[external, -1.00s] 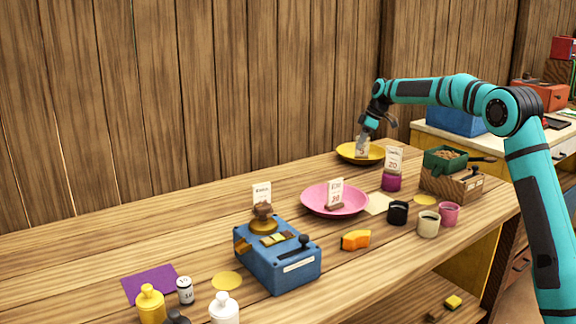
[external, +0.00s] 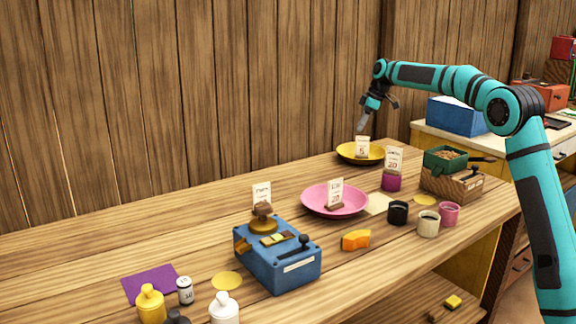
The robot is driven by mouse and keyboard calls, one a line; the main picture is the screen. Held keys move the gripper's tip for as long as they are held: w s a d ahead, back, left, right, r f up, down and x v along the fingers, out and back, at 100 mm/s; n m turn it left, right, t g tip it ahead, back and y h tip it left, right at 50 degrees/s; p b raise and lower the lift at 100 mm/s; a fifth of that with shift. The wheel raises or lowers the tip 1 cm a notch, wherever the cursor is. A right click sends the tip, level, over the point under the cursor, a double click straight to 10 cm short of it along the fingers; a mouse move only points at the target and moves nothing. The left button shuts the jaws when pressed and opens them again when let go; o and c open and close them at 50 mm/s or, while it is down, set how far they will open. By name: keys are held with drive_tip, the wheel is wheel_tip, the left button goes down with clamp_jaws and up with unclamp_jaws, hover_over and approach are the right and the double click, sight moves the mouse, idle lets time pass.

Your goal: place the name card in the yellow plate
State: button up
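The yellow plate (external: 346,151) sits at the back right of the wooden table. A small white card (external: 362,147) with printing stands upright in it. Other similar cards stand in the pink plate (external: 315,204), on the purple pot and on the blue scale; the lettering is too small to tell which is a name card. My gripper (external: 374,116) is above the yellow plate, apart from the card, with its fingers spread and nothing between them.
A purple pot with a card (external: 391,182), black, cream and pink cups, and a wooden box with a green tray (external: 444,160) stand right of the plates. A blue scale (external: 277,257) and an orange wedge (external: 356,240) are nearer. The table's left part is mostly clear.

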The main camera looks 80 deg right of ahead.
drive_tip(key=w+a+r+t+h, duration=0.1)
drive_tip(key=a+r, duration=0.5)
drive_tip(key=a, duration=0.8)
drive_tip(key=w+a+r+t+h, duration=0.15)
drive_tip(key=a+r, duration=0.55)
drive_tip(key=a, duration=0.7)
drive_tip(key=w+a+r+t+h, duration=0.15)
drive_tip(key=a+r, duration=0.45)
drive_tip(key=a, duration=0.9)
drive_tip(key=s+a+r+t+y, duration=0.1)
drive_tip(key=s+a+t, duration=0.1)
drive_tip(key=s+a, duration=0.6)
drive_tip(key=s+a+r+t, duration=0.1)
drive_tip(key=s+a+t, duration=0.25)
drive_tip(key=a, duration=0.85)
drive_tip(key=s+a+f+t+y, duration=0.3)
drive_tip(key=s+a, duration=0.9)
drive_tip(key=s, duration=0.3)
drive_tip(key=shift+s+f, duration=0.25)
drive_tip(key=shift+f, duration=0.1)
